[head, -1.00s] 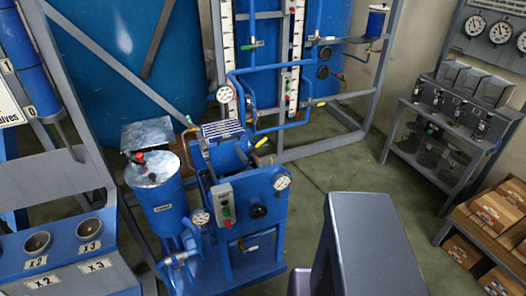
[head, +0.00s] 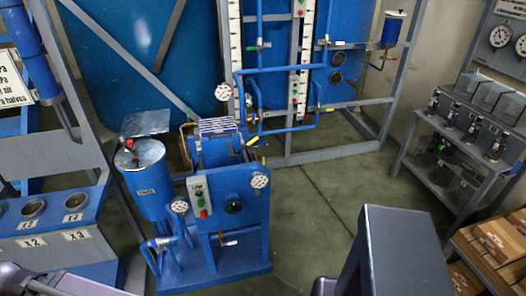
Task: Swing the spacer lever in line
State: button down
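A blue machine (head: 240,210) stands on the floor left of centre in the head view, with a control box (head: 200,197) and a round gauge (head: 260,180) on its front. Small yellow-tipped handles (head: 253,141) show at its upper right side. A small pale handle (head: 230,243) is low on its front. I cannot tell which of these is the spacer lever, and no label is readable. My gripper is not in view.
A blue cylinder (head: 153,190) with a metal lid stands at the machine's left. Blue pipes and a grey frame (head: 330,155) stand behind. A shelf (head: 455,185) and boxes (head: 495,230) are at right. Open floor (head: 320,205) lies right of the machine.

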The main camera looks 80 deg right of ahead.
aim_at(231, 151)
jog(key=u, duration=0.15)
jog(key=k, duration=0.95)
jog(key=z, duration=2.25)
